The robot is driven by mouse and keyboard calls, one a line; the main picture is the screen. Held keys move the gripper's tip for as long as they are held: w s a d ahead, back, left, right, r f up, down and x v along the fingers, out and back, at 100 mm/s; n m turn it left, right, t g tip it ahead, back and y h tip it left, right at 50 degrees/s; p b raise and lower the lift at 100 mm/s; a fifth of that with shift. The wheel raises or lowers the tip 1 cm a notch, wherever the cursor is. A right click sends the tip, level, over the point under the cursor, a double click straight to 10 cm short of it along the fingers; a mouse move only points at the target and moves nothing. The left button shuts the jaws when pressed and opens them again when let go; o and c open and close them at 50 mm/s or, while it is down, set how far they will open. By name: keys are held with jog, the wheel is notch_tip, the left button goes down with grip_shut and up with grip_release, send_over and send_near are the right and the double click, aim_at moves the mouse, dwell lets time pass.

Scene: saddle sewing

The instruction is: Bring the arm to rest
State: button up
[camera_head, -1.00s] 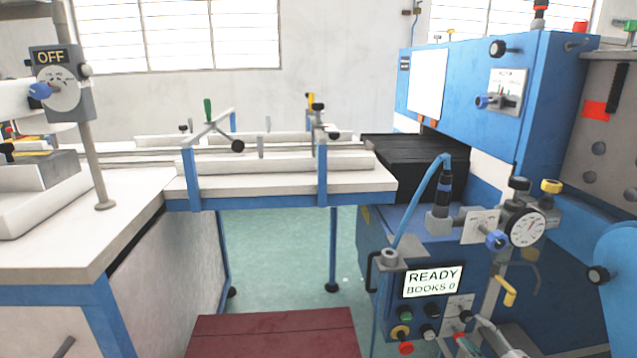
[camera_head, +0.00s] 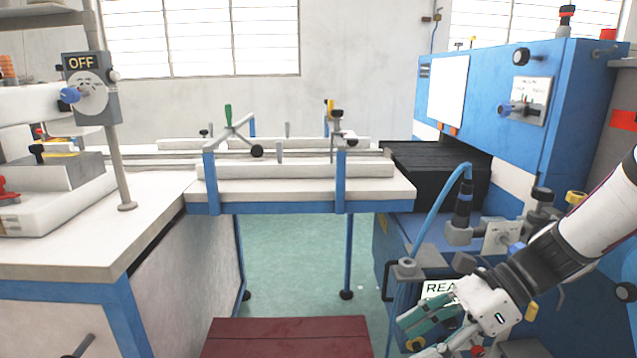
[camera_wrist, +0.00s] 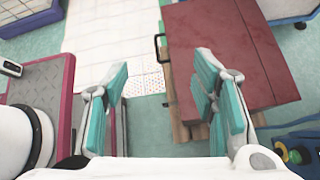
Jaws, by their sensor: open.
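My gripper (camera_head: 420,333) is at the lower right in the head view, in front of the blue machine's control panel. Its teal-padded fingers point to the left. In the wrist view my gripper (camera_wrist: 165,108) has its two fingers wide apart with nothing between them. Beyond the fingers are the floor and a dark red top (camera_wrist: 225,50) on the right. My white and black arm reaches in from the right edge in the head view.
The blue machine (camera_head: 575,95) stands close on the right, its READY display (camera_head: 437,289) partly hidden by my gripper. A feed table (camera_head: 300,190) is at the centre. A bench (camera_head: 60,262) with an OFF dial (camera_head: 92,88) is left. A dark red top (camera_head: 285,338) lies low in front.

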jog(key=s+d+r+n+h, duration=0.1)
jog(key=s+r+n+h, duration=0.2)
jog(key=s+n, duration=0.45)
jog(key=s+d+r+n+h, duration=0.1)
jog(key=s+r+n+h, duration=0.1)
jog(key=s+n+h, duration=0.35)
jog(key=s+d+r+n+h, duration=0.1)
jog(key=s+r+n+h, duration=0.15)
jog(key=s+n, duration=0.6)
notch_tip(320, 180, up, 28)
jog(key=s+m+t+p, duration=0.1)
jog(key=t+p, duration=0.3)
jog(key=p, duration=2.2)
jog(key=shift+s+d+r+y+p, duration=0.25)
jog(key=shift+s+d+y+p, duration=0.1)
jog(key=shift+s+d+y, duration=0.1)
